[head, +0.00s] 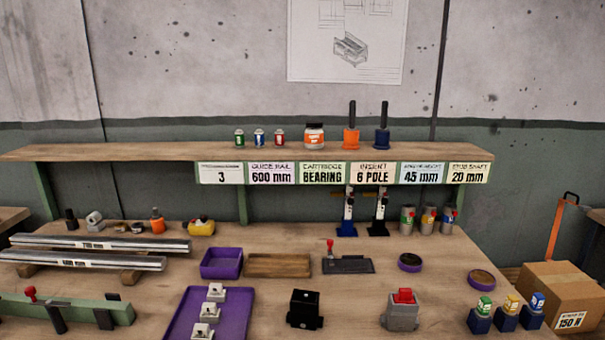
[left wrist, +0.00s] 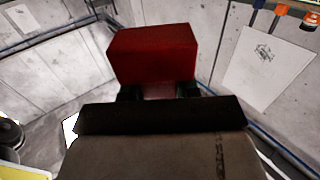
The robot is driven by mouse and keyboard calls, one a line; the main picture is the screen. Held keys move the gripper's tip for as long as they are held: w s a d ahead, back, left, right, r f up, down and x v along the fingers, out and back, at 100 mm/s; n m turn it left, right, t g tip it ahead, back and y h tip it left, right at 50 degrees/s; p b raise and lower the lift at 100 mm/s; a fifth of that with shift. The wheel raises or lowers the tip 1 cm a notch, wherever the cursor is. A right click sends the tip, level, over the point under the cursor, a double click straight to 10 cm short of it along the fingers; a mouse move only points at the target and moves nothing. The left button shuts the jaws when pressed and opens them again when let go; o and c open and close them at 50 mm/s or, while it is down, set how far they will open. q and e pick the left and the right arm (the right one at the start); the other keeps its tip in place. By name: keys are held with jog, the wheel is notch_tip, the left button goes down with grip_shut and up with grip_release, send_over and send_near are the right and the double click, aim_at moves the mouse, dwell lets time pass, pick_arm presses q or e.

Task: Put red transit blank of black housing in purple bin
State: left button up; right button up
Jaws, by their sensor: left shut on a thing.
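In the left wrist view my left gripper (left wrist: 158,91) is shut on a red block (left wrist: 152,52), the red transit blank by its look. Its dark fingertips show at the block's lower edge, and the wrist body hides part of the grip. Neither gripper shows in the head view. The black housing (head: 305,310) stands at the front middle of the bench, with no red piece on it. The purple bin (head: 220,272) sits behind it to the left and looks empty.
A grey housing (head: 402,317) with a red piece (head: 404,296) on top stands right of the black one. A purple tray (head: 240,305) with several white parts lies at left. A wooden tray (head: 279,274) adjoins the bin. A shelf (head: 150,152) spans the back.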

pick_arm(q)
jog(key=a+f+n+t+y, duration=0.3)
jog(key=a+f+n+y, duration=0.2)
jog(key=a, duration=0.6)
jog(key=a+f+n+t+y, duration=0.4)
jog(key=a+f+n+y, duration=0.2)
jog(key=a, duration=0.5)
jog(key=f+y, duration=0.2)
jog(key=y, duration=0.1)
jog(key=shift+s+a+t+y, duration=0.2)
jog(key=shift+a+t+y, duration=0.1)
jog(key=shift+y, duration=0.1)
